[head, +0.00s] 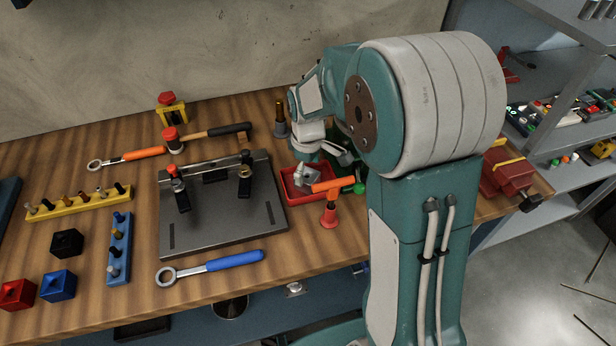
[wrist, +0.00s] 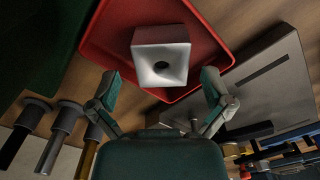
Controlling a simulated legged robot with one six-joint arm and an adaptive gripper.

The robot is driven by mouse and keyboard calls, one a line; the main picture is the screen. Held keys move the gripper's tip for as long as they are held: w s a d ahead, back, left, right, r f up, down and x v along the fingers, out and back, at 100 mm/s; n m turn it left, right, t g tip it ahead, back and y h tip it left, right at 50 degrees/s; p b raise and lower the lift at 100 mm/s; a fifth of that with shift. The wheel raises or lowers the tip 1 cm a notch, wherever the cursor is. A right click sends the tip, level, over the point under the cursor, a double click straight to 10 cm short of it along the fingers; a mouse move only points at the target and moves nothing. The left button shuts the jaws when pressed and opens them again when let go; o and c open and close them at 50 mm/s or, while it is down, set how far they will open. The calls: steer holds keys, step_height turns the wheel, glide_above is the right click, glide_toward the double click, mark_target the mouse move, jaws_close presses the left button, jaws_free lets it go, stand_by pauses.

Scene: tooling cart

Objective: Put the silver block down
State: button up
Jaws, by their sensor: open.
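The silver block (wrist: 160,55) has a square face with a round, funnel-like hollow. In the wrist view it rests in the red tray (wrist: 105,40), near one corner. My gripper (wrist: 162,80) is open, one finger on each side below the block in the picture, with gaps to both; neither finger touches it. In the head view my gripper (head: 335,153) is low over the back of the red tray (head: 286,184), partly hidden by my arm.
An orange-handled red tool (head: 329,217) stands in front of the tray. A grey fixture plate (head: 225,215) with clamps lies to the left. A red vise (head: 505,172) sits at the right. A blue ring wrench (head: 210,268) lies near the front edge.

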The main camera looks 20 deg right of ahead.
mark_target(309, 177)
step_height(309, 177, up, 8)
steer(key=s+r+m+t, duration=0.3)
steer(key=s+r+m, duration=0.1)
steer(key=s+r, duration=0.5)
steer(key=s+m+t, duration=0.2)
steer(key=s+m, duration=0.3)
steer(key=s, duration=0.7)
steer(key=shift+s+f+t, duration=0.15)
steer(key=shift+f+t, duration=0.1)
steer(key=shift+t, duration=0.05)
